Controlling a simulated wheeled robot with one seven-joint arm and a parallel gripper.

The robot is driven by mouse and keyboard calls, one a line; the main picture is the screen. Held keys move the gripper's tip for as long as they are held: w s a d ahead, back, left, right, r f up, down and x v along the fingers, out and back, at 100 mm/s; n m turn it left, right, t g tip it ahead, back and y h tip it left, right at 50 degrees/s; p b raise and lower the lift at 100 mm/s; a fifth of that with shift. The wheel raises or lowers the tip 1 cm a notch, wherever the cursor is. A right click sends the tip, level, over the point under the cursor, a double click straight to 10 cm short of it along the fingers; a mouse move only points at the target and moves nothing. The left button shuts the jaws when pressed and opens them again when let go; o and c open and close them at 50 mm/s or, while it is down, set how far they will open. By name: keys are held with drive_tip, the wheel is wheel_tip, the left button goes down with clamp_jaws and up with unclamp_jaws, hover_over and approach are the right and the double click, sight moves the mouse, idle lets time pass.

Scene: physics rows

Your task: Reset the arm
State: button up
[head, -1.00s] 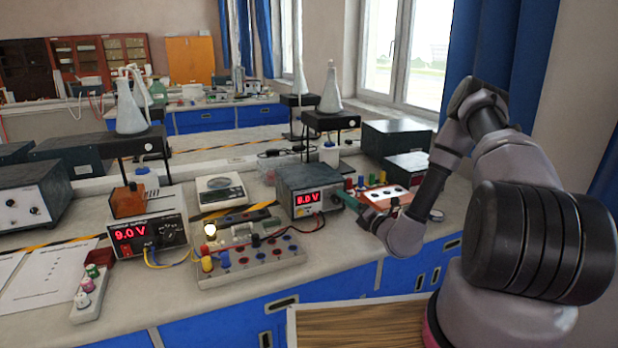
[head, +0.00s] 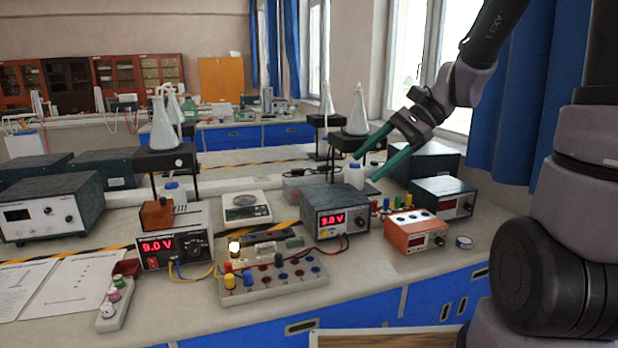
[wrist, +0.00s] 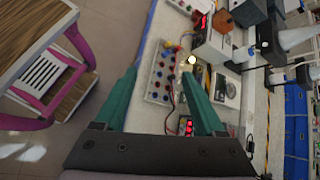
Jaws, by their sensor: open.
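My gripper (head: 373,152) is raised above the right part of the lab bench in the head view, with its two green fingers apart and nothing between them. In the wrist view its fingers (wrist: 160,85) are also spread and empty, with the bench and floor far below. My arm comes in from the upper right, in front of the window and blue curtain. The fingertips appear near a flask stand and a white bottle, but I cannot tell the exact distance.
A wooden-topped stool (wrist: 30,35) stands left in the wrist view.

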drive_tip(key=s+d+r+n+t+h, duration=0.6)
drive_tip(key=s+d+r+t+h, duration=0.1)
drive_tip(key=d+r, duration=0.3)
drive_tip(key=shift+s+d+r+n+t, duration=0.25)
drive_tip(key=shift+s+d+n+t, duration=0.1)
drive_tip(key=shift+d, duration=0.45)
